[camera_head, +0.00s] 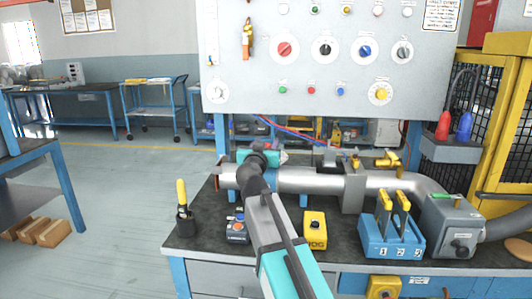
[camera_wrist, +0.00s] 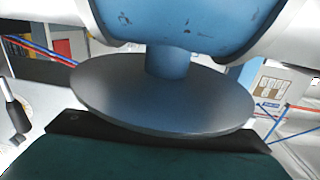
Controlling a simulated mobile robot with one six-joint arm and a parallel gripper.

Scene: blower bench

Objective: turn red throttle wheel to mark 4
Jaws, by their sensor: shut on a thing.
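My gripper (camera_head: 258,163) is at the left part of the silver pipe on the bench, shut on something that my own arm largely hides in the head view. In the wrist view a round grey-blue disc (camera_wrist: 160,100), like a handwheel, sits on a short blue stem (camera_wrist: 168,62) from a blue body (camera_wrist: 185,20) on the pipe. The dark and teal front of my gripper (camera_wrist: 160,135) lies right against its near edge. The disc shows no red on this side, and the fingertips and any mark are hidden. A small red patch (camera_head: 282,144) shows just beyond my gripper.
A panel (camera_head: 325,72) with a red-centred dial (camera_head: 284,49) and other dials hangs behind. On the bench are a yellow box (camera_head: 315,229), blue lever block (camera_head: 391,238), grey box (camera_head: 452,222) and a cup with a yellow handle (camera_head: 183,209). The floor at left is mostly free.

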